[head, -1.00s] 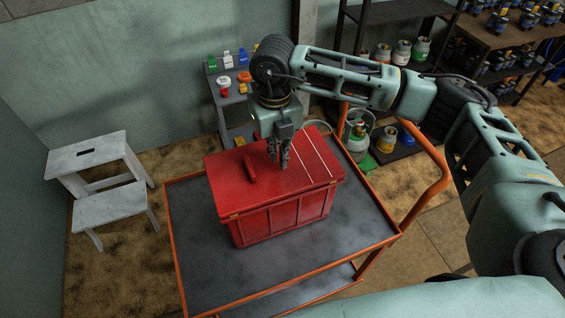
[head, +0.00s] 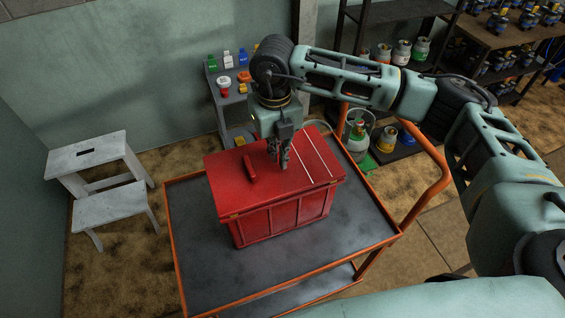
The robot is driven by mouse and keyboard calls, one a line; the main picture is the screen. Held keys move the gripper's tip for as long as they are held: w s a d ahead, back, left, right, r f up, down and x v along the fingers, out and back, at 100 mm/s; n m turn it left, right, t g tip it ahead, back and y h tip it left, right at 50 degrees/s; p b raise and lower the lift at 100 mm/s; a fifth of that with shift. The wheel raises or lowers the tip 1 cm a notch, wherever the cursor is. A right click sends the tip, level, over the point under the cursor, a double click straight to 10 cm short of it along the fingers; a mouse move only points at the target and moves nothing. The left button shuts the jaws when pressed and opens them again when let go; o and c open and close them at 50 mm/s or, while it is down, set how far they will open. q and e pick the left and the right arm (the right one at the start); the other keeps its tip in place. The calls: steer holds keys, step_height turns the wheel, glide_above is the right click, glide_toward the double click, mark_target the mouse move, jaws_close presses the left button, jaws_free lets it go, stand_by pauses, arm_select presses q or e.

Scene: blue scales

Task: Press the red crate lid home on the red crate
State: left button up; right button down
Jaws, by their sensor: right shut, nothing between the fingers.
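The red crate (head: 283,219) stands on the dark top of an orange-framed trolley in the head view. The red crate lid (head: 228,185) lies on top of the crate, with a raised red handle bar and thin pale lines on its right part. From this angle I cannot tell whether the lid is fully seated all round. My right gripper (head: 284,169) points down at the lid's middle, right of the handle. Its fingers are shut and empty, with the tips at or just above the lid; contact is not clear. My left gripper is not in view.
The trolley (head: 345,248) has bare top around the crate and a raised orange handle at right. A white step stool (head: 108,205) stands at left. A small grey rack (head: 232,110) with coloured items is behind. Shelves with gas cylinders (head: 402,52) stand at back right.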

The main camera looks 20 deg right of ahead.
mark_target(276, 164)
steer(key=shift+f+b, duration=0.95)
steer(key=shift+f, duration=0.15)
stand_by(0.5)
steer(key=shift+r, duration=0.15)
stand_by(0.4)
steer(key=shift+r+p, duration=0.4)
steer(key=shift+r, duration=0.15)
step_height(276, 164, up, 8)
steer(key=p, duration=0.4)
steer(key=shift+f, duration=0.15)
